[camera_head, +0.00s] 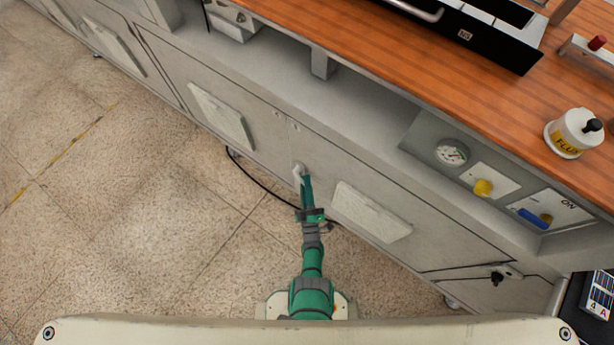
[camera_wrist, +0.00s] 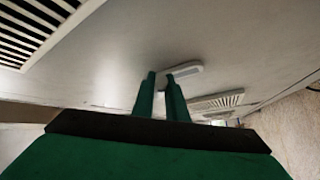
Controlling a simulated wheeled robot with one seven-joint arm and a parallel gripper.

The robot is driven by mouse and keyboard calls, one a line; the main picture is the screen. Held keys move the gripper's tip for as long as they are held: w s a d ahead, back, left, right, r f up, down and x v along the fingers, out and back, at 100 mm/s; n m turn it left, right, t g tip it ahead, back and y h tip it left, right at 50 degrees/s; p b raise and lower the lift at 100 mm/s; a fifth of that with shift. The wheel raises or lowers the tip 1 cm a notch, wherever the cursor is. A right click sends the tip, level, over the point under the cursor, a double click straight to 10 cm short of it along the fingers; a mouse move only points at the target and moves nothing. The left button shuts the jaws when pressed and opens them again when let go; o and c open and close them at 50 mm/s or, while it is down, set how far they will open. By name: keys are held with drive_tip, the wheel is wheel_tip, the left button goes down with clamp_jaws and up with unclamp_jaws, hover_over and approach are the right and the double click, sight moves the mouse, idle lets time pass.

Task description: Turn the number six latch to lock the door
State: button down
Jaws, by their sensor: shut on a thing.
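A small white latch handle (camera_head: 298,168) sits on the pale grey cabinet front (camera_head: 272,150), between two vent panels. My green gripper (camera_head: 304,182) reaches it from below, and its fingers are closed on the handle. In the wrist view the handle (camera_wrist: 187,69) shows as a light rounded bar, and my two fingertips (camera_wrist: 161,76) are around its left part. The fingers hide some of the latch. No number can be read on it, and I cannot tell its exact turn.
Vent panels (camera_head: 222,117) and (camera_head: 372,211) flank the latch. A black cable (camera_head: 262,188) lies on the floor behind my arm. Above are a wooden worktop (camera_head: 400,75), a gauge (camera_head: 452,152) and a yellow knob (camera_head: 483,188). The tiled floor at left is clear.

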drive_tip(key=shift+w+a, duration=0.1)
drive_tip(key=shift+w, duration=0.25)
idle(0.3)
drive_tip(key=c, duration=1.8)
unclamp_jaws()
drive_tip(key=shift+o, duration=0.2)
drive_tip(key=shift+s, duration=0.1)
drive_tip(key=shift+s+f, duration=0.1)
drive_tip(key=shift+s, duration=0.05)
drive_tip(key=s+r+v, duration=0.1)
drive_tip(key=r+v, duration=0.2)
drive_tip(key=v, duration=1.3)
drive_tip(key=shift+s, duration=0.1)
